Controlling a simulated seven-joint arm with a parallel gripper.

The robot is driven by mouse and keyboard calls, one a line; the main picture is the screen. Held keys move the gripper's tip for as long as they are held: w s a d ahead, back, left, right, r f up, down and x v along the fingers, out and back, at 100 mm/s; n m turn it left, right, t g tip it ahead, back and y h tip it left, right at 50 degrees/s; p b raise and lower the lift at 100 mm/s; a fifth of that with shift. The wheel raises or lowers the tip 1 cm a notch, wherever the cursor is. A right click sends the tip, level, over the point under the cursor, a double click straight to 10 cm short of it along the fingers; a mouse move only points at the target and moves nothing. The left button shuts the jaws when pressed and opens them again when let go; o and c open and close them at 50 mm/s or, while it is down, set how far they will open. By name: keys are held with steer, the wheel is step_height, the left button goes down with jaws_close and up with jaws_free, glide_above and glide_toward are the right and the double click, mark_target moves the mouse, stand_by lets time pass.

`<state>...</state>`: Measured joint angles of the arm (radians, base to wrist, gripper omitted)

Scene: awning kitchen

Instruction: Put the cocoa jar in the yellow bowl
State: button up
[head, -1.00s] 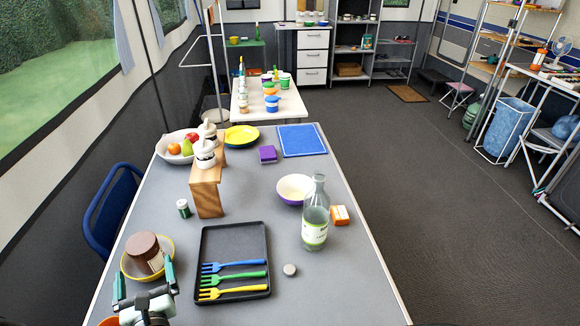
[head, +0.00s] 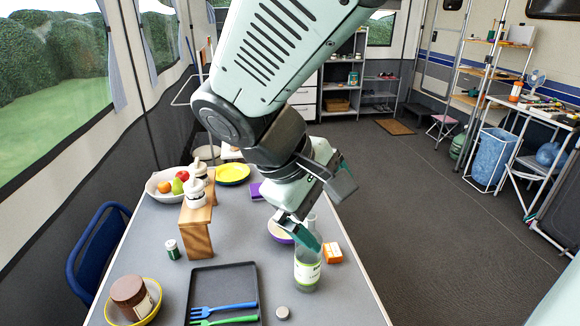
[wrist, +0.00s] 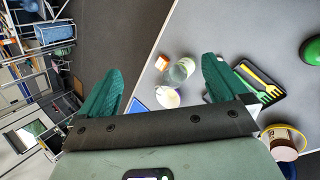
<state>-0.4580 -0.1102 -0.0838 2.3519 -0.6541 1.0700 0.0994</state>
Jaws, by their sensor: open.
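The cocoa jar (head: 131,297), brown with a pale label, leans tilted inside the yellow bowl (head: 157,290) at the lower left of the head view. The jar (wrist: 284,150) and bowl (wrist: 301,137) also show at the lower right of the wrist view. My gripper (head: 326,210) is open and empty, well to the right of the bowl and high above the table, in front of the glass bottle in the head view. Its two green fingers are spread apart in the wrist view (wrist: 162,72).
A black tray (head: 240,275) with coloured forks lies right of the bowl. The glass bottle (head: 307,272), an orange box (head: 332,253) and a white-and-purple bowl (head: 277,232) stand further right. A wooden stand (head: 197,232) and a fruit bowl (head: 156,188) are behind.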

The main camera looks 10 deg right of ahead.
steer(key=s+a+r+m+t+y, duration=0.1)
steer(key=s+r+m+t+y, duration=0.3)
steer(key=s+r+m+y, duration=0.2)
steer(key=shift+s+r+m, duration=0.5)
steer(key=shift+s+r, duration=0.1)
steer(key=shift+s, duration=0.55)
